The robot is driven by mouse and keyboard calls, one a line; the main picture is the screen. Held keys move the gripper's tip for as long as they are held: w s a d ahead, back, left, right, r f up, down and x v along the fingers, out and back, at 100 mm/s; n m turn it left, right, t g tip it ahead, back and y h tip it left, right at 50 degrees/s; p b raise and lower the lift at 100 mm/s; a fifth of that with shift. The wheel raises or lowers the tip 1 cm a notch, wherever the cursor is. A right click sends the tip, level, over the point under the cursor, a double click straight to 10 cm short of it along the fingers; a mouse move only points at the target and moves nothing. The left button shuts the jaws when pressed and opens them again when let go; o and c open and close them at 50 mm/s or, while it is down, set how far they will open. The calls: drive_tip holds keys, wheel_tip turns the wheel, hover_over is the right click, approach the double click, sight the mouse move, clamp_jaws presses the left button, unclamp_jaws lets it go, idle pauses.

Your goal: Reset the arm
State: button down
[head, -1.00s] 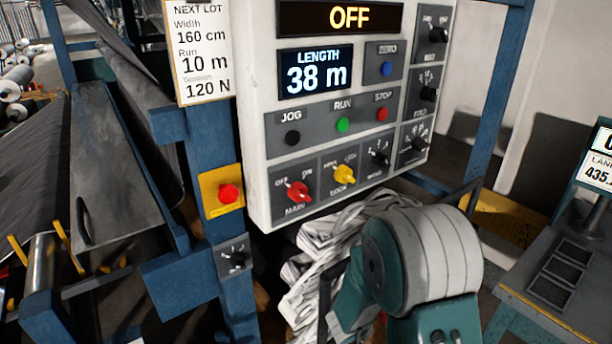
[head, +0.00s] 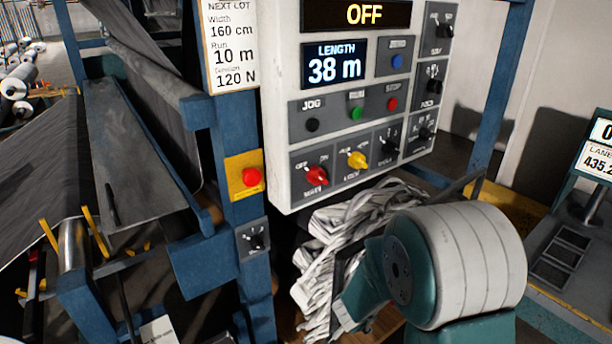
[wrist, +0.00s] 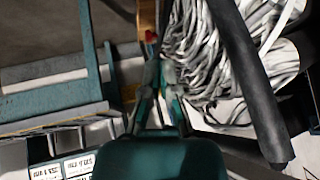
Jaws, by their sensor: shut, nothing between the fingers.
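My arm shows in the head view as a teal joint with a pale banded section at the lower right, in front of the control panel (head: 283,150). My gripper (wrist: 160,72) is in the wrist view, its two slim teal fingers drawn together and empty. The gripper is not clearly visible in the head view. In the wrist view, a bundle of pale strips (wrist: 205,65) lies just right of the fingertips, and a dark bar (wrist: 243,75) crosses it. I cannot tell whether the fingers touch anything.
The panel reads OFF and 38 m. It carries a red knob (head: 317,176) and a yellow knob (head: 357,159). A red button (head: 251,177) sits on the blue post to its left. Pale strips (head: 322,250) hang below the panel. A lane sign (head: 598,150) stands at right.

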drive_tip(key=s+a+r+n+t+y, duration=0.1)
drive_tip(key=s+a+r+n+y, duration=0.15)
drive_tip(key=r, duration=0.65)
drive_tip(key=s+a+r+n+y, duration=0.2)
drive_tip(key=s+r+n+y, duration=0.1)
drive_tip(key=r, duration=0.6)
drive_tip(key=s+d+r+n+g+h, duration=0.1)
drive_tip(key=s+d+r+n, duration=0.1)
drive_tip(key=s, duration=0.7)
drive_tip(key=s+d+r+n+h, duration=0.1)
drive_tip(key=s+d+r, duration=0.3)
drive_tip(key=s, duration=0.5)
drive_tip(key=shift+s+r+n+g+h, duration=0.15)
drive_tip(key=shift+r+n+g+h, duration=0.25)
drive_tip(key=shift+r, duration=0.45)
